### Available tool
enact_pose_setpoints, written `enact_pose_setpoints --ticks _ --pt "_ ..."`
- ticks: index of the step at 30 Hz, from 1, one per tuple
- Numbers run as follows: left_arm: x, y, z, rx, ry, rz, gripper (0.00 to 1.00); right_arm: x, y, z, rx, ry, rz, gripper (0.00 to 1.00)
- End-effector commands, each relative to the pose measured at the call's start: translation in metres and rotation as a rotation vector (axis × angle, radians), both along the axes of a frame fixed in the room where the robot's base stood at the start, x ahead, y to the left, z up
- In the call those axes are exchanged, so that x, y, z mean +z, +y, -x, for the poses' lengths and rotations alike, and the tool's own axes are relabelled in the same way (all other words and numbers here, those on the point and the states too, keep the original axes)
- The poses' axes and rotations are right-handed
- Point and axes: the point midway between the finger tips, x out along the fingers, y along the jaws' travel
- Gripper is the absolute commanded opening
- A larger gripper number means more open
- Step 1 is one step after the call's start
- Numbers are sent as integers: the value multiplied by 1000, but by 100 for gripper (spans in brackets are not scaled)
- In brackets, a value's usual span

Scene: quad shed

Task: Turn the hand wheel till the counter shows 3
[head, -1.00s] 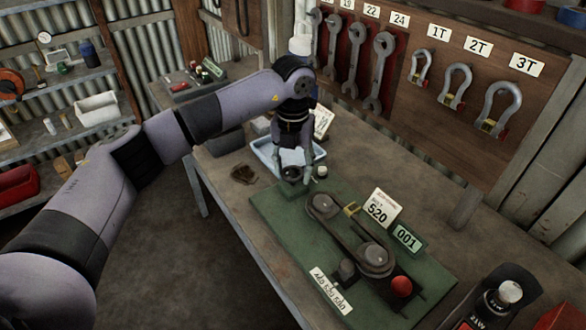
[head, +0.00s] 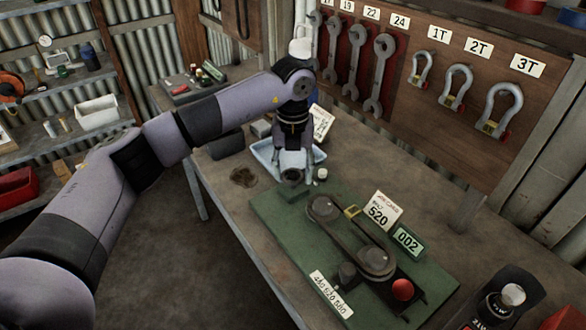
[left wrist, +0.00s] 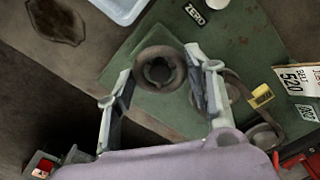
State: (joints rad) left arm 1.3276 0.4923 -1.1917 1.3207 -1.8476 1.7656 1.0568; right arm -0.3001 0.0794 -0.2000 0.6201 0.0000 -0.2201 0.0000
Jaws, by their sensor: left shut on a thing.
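The hand wheel (head: 291,176) is a dark round ring at the far end of the green board (head: 268,208). It shows from above in the left wrist view (left wrist: 160,58). My left gripper (head: 292,170) points down on it, with its two fingers closed on opposite sides of the rim. The fingers partly hide the wheel in the head view. The counter (head: 408,240) is a small green box on the board's right side and reads 002. My right gripper is not in view.
Two belt-linked pulleys (head: 350,238), a 520 card (head: 380,212) and a red knob (head: 402,289) stand on the board. A pale blue tray (head: 262,150) is behind the wheel, and a small white-capped item (head: 321,174) is close beside it.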

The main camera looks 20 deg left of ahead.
Motion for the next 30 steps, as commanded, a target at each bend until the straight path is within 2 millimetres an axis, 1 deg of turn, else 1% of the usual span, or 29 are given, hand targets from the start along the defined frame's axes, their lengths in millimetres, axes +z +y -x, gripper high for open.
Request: enact_pose_setpoints --ticks 1,9,17,20,23,26,30 --pt "2 1 -1 1 -4 0 50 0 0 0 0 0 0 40" --pt "1 0 0 0 -2 -1 68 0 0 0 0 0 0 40" --pt "0 0 0 -1 -1 0 68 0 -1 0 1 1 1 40" --pt "4 0 0 -1 -1 1 68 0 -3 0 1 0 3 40" --pt "15 0 -1 -1 -2 1 68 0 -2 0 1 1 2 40" --pt "34 0 -1 -1 -5 0 68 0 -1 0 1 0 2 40" --pt "66 0 -1 0 -6 1 68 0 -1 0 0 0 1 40"
